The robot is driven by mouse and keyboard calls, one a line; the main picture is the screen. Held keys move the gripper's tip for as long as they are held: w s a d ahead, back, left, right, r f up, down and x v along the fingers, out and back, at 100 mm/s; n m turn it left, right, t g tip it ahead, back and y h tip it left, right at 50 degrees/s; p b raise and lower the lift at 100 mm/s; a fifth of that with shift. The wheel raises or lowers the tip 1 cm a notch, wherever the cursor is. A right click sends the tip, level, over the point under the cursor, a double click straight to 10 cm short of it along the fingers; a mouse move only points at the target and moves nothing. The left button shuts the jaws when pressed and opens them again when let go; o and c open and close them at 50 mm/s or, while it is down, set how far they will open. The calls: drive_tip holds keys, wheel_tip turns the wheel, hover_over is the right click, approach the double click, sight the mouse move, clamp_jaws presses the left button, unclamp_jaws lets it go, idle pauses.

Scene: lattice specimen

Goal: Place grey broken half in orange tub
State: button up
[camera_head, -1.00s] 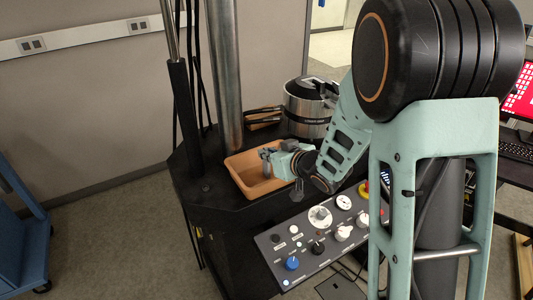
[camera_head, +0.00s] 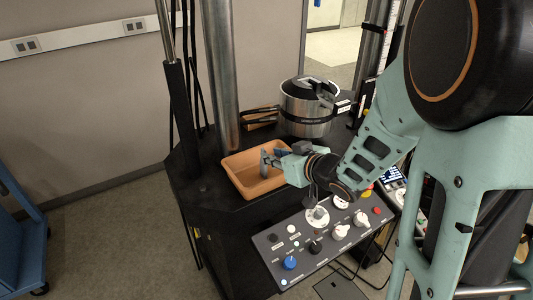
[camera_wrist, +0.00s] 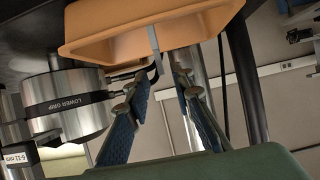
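The orange tub (camera_head: 236,178) sits on the black machine base, open side up, and its wall shows at the top of the wrist view (camera_wrist: 100,48). My gripper (camera_head: 272,159) reaches in from the right over the tub. The grey broken half (camera_head: 264,167) is a thin upright bar at my fingertips, and its lower end is over the tub's inside. In the wrist view the grey bar (camera_wrist: 154,42) stands out from between my blue-padded fingers (camera_wrist: 160,82) in front of the tub. The exact contact at the fingertips is small and partly hidden.
A steel cylinder marked LOWER GRIP (camera_wrist: 68,105) shows in the wrist view, and a steel cylinder (camera_head: 306,108) stands behind the tub. A steel column (camera_head: 219,85) rises behind it at the left. A control panel (camera_head: 318,240) with knobs lies in front, below my arm.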

drive_tip(key=v, duration=0.5)
drive_tip(key=shift+s+d+r, duration=0.15)
drive_tip(key=shift+s, duration=0.15)
drive_tip(key=shift+w, duration=0.1)
